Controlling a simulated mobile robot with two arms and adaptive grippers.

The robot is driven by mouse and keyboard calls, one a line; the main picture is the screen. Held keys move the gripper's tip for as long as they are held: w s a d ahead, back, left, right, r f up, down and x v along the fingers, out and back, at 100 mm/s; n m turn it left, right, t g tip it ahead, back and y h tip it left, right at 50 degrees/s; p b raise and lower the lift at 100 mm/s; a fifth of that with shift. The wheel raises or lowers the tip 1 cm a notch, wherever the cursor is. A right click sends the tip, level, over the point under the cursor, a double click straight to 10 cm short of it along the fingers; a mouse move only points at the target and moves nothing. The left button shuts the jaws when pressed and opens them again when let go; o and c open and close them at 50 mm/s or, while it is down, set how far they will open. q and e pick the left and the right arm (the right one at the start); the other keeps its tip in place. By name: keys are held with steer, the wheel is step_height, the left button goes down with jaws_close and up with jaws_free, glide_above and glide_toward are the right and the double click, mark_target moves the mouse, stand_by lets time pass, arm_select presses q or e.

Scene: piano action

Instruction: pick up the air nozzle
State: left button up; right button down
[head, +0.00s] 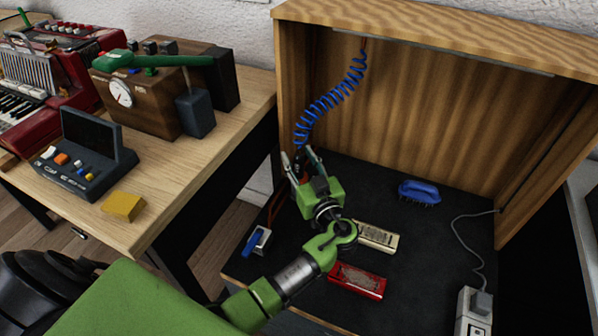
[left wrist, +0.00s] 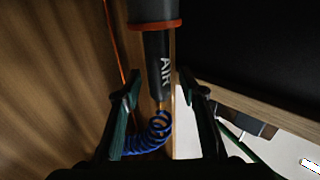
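The air nozzle (left wrist: 160,68) is a dark cylinder marked AIR with an orange ring, seen in the left wrist view. The blue coiled hose (left wrist: 152,133) is at its lower end there. In the head view the nozzle (head: 299,158) is small and partly hidden by my gripper, under the blue coiled hose (head: 331,103) at the cabinet's left side. My left gripper (head: 300,156) is open around the nozzle; in the left wrist view its fingers (left wrist: 160,78) stand on either side with visible gaps. My right gripper is not in view.
The wooden cabinet (head: 440,120) encloses the dark work surface. On it lie a blue brush (head: 419,192), a cream harmonica-like item (head: 377,237), a red one (head: 357,281) and a power strip (head: 472,315). A bench (head: 160,195) with devices stands left.

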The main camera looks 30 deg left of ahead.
arm_select(q)
jaws_close()
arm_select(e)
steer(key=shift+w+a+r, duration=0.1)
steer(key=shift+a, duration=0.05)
arm_select(q)
steer(key=shift+r, duration=0.1)
